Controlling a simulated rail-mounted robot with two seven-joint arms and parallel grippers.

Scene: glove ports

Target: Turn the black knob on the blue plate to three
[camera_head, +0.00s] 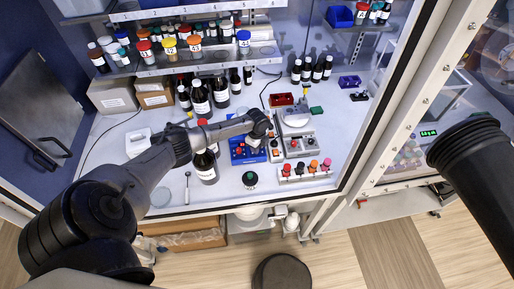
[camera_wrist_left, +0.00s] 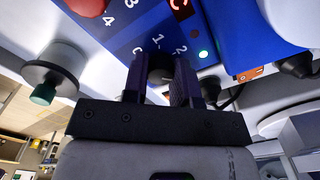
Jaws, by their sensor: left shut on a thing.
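The blue plate (camera_head: 238,157) lies on the bench among small devices, and my left arm reaches over it from the left. In the left wrist view the blue plate (camera_wrist_left: 240,75) fills the top, with white numbers around a dial and a lit green lamp (camera_wrist_left: 203,54). The black knob (camera_wrist_left: 160,64) sits between the fingers of my left gripper (camera_wrist_left: 162,78), which is shut on it. The fingers hide most of the knob, so its pointer cannot be read. In the head view my left gripper (camera_head: 257,140) covers the knob. My right gripper is out of view.
Brown bottles (camera_head: 201,98) stand behind and left of the plate. A grey device (camera_head: 296,143) and a rack of coloured caps (camera_head: 305,171) stand to its right. A dark round item with a green top (camera_head: 249,179) is in front. The window frame (camera_head: 385,110) bounds the right.

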